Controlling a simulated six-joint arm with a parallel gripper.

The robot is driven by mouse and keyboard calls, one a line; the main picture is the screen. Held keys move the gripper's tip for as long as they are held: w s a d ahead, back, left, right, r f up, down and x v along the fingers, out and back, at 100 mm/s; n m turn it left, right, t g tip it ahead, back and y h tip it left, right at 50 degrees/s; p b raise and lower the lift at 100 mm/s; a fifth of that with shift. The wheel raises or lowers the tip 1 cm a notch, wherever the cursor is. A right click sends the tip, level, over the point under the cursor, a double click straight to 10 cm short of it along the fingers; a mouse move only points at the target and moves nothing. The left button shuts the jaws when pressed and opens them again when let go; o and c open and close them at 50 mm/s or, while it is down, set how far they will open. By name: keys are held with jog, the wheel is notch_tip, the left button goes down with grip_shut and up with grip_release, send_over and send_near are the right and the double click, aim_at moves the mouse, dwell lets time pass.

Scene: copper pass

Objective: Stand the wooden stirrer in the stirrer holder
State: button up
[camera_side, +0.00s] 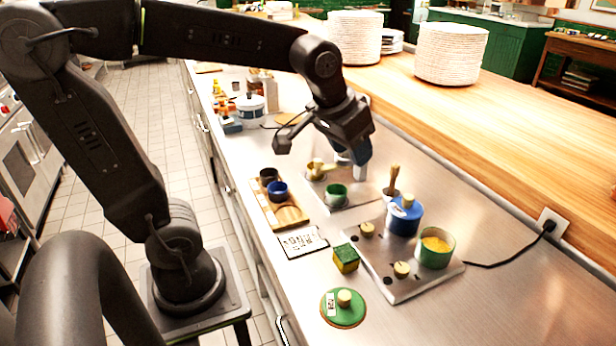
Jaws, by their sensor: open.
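My gripper (350,160) points down over the back of the counter, behind the green cup. It is open, and I see nothing held in it. A slim wooden piece (393,178), which looks like the stirrer, stands roughly upright behind the blue pot. The stirrer holder is not clear to me. A dark cup (268,176) and a blue cup (277,191) stand on a wooden board at the left. My gripper is left of the wooden piece and apart from it.
A hob plate (405,290) carries a blue pot (404,218) and a green pot (436,248) with yellow contents. A green cup (336,195), sponge (345,258), lettered card (302,242) and green lid (343,309) stand nearby. Plate stacks (450,53) fill the back ledge. The right front counter is clear.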

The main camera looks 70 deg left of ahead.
jog(key=s+d+f+m, duration=0.1)
jog(key=s, duration=0.4)
jog(key=s+d+f+m, duration=0.1)
jog(key=s+d, duration=0.1)
jog(key=s, duration=0.4)
jog(key=shift+f+t+h, duration=0.25)
jog(key=shift+t+h, duration=0.05)
jog(key=shift+h, duration=0.1)
